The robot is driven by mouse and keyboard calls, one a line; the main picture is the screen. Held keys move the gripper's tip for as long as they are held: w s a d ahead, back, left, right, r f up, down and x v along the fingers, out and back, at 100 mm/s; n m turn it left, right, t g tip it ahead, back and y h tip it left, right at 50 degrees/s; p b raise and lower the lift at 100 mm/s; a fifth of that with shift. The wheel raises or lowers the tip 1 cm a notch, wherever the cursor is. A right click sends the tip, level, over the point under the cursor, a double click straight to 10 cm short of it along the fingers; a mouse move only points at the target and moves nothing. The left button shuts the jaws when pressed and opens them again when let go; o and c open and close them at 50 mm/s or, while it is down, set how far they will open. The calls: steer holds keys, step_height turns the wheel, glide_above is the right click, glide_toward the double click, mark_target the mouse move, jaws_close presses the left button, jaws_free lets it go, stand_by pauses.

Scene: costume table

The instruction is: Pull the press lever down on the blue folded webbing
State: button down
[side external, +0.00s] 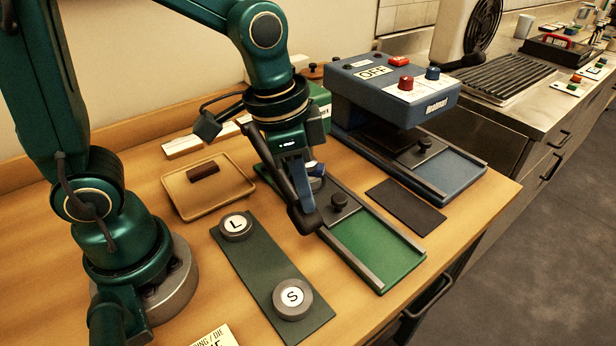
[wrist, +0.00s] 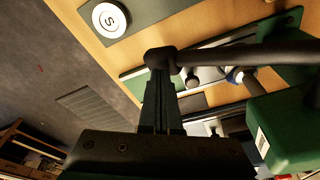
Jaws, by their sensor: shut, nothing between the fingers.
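The green hand press (side external: 320,108) stands mid-table, largely hidden behind my arm. Its base has a green bed (side external: 375,252) between metal rails, with a black knob (side external: 339,201). The black press lever (side external: 276,185) slants down toward the front and ends in a thick grip (side external: 304,218). My gripper (side external: 298,198) is shut and empty at this grip end. In the wrist view the fingertips (wrist: 160,70) meet or overlap the lever's end; contact is unclear. A small blue-and-white part (wrist: 235,75) shows under the lever; I cannot tell whether it is the blue webbing.
A green strip (side external: 262,268) holds round pieces marked L and S. A tan tray (side external: 178,208) holds a brown block (side external: 203,172). A blue machine (side external: 385,100) reading OFF stands at the back right, with a dark pad (side external: 405,207) before it. A yellow card (side external: 217,338) lies at the front edge.

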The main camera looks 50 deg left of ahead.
steer(key=w+d+v, duration=0.1)
steer(key=w+v, duration=0.1)
steer(key=v, duration=1.2)
steer(key=shift+w+d+r, duration=0.2)
steer(key=shift+d+r, duration=0.05)
steer(key=shift+r, duration=0.2)
steer(key=s+a+f+n+t+y, duration=0.1)
steer(key=s+a+f+n+t, duration=0.2)
steer(key=f, duration=0.6)
steer(key=s+a+n, duration=0.2)
steer(key=s+n, duration=0.1)
steer(key=shift+s+a+f+t, duration=0.2)
steer(key=shift+s+f+t, duration=0.1)
steer(key=shift+s, duration=0.1)
